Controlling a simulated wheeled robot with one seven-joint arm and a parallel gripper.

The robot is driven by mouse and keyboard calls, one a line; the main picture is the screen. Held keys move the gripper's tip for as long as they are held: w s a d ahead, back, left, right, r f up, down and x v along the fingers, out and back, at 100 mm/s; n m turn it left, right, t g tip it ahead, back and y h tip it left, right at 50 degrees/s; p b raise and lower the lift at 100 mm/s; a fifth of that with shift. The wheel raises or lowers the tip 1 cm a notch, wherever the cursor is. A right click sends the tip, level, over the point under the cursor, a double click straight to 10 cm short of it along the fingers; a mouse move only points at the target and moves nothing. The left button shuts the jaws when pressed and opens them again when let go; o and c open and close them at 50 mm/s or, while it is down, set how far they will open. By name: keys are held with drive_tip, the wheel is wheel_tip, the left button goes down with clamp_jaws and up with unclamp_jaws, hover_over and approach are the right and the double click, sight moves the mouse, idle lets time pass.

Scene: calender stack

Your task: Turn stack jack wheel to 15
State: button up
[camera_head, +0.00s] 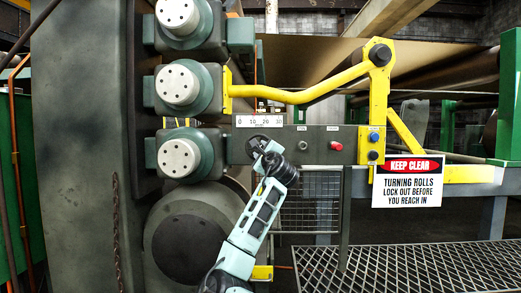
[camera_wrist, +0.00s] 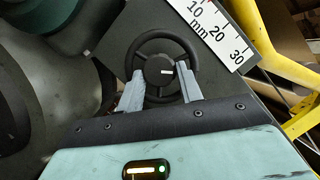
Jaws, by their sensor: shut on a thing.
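The stack jack wheel (camera_wrist: 162,40) is a black handwheel with a dark hub that carries a short white mark. In the head view the wheel (camera_head: 257,142) sits on the grey panel, partly hidden by my arm. My gripper (camera_wrist: 161,85) is shut on the wheel, with one grey finger at each side of its lower rim. In the head view my gripper (camera_head: 264,152) is at the wheel. The white scale (camera_head: 260,121) above the wheel reads 0, 10, 20 and 30. In the wrist view the scale (camera_wrist: 212,28) shows 10, 20, 30 and "mm". I cannot make out a pointer on it.
A yellow bent lever (camera_head: 310,92) passes above the scale. Roll ends (camera_head: 180,157) stand close at left. A keep-clear sign (camera_head: 407,181) hangs at right above a grating.

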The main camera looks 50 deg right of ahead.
drive_tip(key=n+p, duration=0.1)
drive_tip(key=n, duration=0.1)
drive_tip(key=r+n+y+p, duration=0.1)
drive_tip(key=n, duration=0.2)
drive_tip(key=shift+g+y, duration=0.3)
drive_tip(key=shift+g, duration=0.1)
drive_tip(key=n+p, duration=0.1)
drive_tip(key=n+g+p, duration=0.1)
drive_tip(key=n, duration=0.1)
drive_tip(key=n+g+p, duration=0.1)
drive_tip(key=n+p, duration=0.1)
drive_tip(key=shift+r+y, duration=0.3)
drive_tip(key=shift+y, duration=0.1)
drive_tip(key=shift+w+a+n+g+h+p, duration=0.15)
drive_tip(key=shift+n+g+p, duration=0.7)
drive_tip(key=shift+n+p, duration=0.7)
drive_tip(key=shift+w+a+n+g+h+p, duration=0.15)
drive_tip(key=shift+n+g+p, duration=0.7)
drive_tip(key=shift+n+p, duration=0.7)
drive_tip(key=shift+s, duration=0.1)
drive_tip(key=shift+d+f, duration=0.1)
drive_tip(key=o, duration=1)
